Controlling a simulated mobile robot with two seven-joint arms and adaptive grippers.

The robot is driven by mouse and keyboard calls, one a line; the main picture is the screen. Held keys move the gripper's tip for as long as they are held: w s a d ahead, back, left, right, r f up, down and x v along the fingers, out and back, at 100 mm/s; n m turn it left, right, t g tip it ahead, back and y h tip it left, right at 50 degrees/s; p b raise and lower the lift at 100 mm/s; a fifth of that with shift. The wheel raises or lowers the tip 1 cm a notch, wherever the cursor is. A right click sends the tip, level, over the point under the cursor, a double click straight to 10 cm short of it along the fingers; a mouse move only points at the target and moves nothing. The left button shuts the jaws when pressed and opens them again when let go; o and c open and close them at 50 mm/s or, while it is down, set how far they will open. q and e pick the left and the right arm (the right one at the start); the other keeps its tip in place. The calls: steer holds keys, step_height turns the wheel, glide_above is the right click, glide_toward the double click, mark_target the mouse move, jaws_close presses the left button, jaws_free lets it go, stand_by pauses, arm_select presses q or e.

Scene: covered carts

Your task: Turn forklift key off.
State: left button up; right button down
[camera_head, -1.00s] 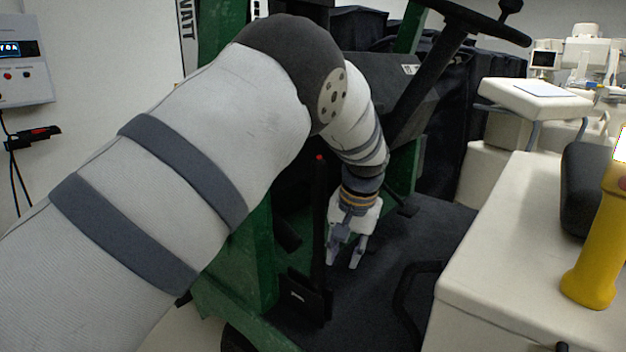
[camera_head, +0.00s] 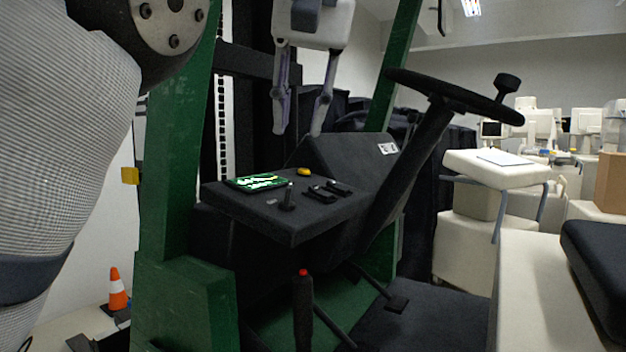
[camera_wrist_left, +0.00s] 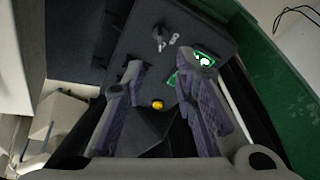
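The forklift's black dash panel (camera_head: 250,211) is in the middle of the head view. It carries a lit green display (camera_head: 256,183), a yellow button (camera_head: 303,171), a short upright black stalk (camera_head: 287,197) and small dark levers (camera_head: 325,191). I cannot tell for certain which small part is the key. My left gripper (camera_head: 299,131) is open and empty, pointing down above and behind the panel. In the left wrist view the yellow button (camera_wrist_left: 157,104) lies between its fingers, and small grey controls (camera_wrist_left: 163,38) show farther up. My right gripper is not in view.
The steering wheel (camera_head: 455,97) and its column stand right of the panel. A green post (camera_head: 174,150) rises at the left. A red-tipped lever (camera_head: 302,310) stands below the panel. The seat (camera_head: 597,275) is at the right, and a traffic cone (camera_head: 117,289) is lower left.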

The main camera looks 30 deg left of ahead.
mark_target(290, 186)
arm_select(q)
steer(key=x, duration=1)
steer(key=shift+a+f, duration=0.1)
steer(key=shift+f, duration=0.15)
steer(key=shift+c, duration=0.3)
jaws_close()
